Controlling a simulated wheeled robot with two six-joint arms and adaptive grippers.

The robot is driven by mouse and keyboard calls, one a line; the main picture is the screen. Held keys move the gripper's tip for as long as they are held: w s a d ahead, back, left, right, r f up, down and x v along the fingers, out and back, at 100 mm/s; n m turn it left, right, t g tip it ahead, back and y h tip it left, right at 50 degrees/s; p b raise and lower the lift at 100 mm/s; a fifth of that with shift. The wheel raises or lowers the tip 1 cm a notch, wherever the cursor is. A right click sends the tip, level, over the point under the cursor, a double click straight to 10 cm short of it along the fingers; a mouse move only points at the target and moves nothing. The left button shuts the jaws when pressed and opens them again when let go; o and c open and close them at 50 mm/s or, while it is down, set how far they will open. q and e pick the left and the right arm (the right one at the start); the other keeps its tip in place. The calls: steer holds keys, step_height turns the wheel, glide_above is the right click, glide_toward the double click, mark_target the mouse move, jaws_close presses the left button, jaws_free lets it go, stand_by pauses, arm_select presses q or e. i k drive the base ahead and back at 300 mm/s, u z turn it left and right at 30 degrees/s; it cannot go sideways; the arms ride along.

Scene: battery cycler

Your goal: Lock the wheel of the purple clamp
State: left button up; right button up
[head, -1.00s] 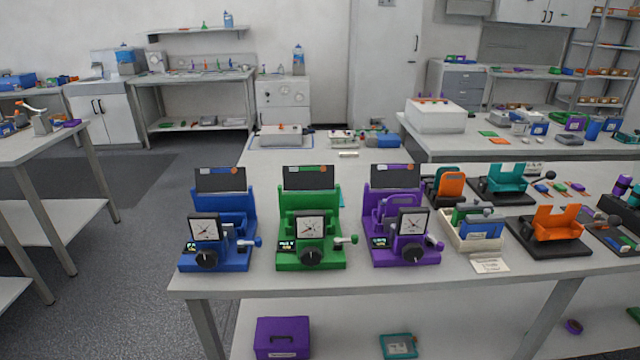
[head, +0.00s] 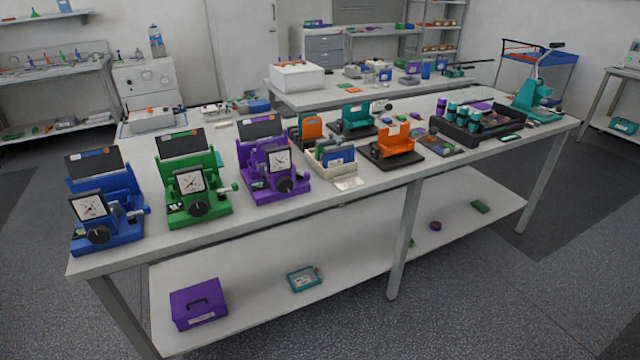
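The purple clamp device (head: 252,156) stands upright on the long bench, right of two similar devices. It has a dark panel at its back, a white dial (head: 279,159) and a black round wheel (head: 284,184) low on its front. A small lit display shows beside the wheel. I cannot tell from here whether the wheel is locked. Neither of my grippers is in the head view.
A green device (head: 205,205) and a blue device (head: 122,183) stand left of the purple one. A cream tray (head: 322,167) is close to its right. An orange cradle (head: 395,140) and a black crate (head: 470,133) lie farther right. Floor is clear in front.

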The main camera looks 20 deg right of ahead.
mark_target(307, 175)
steer(key=z, duration=1.15)
steer(key=i, duration=0.8)
steer(key=u, duration=0.4)
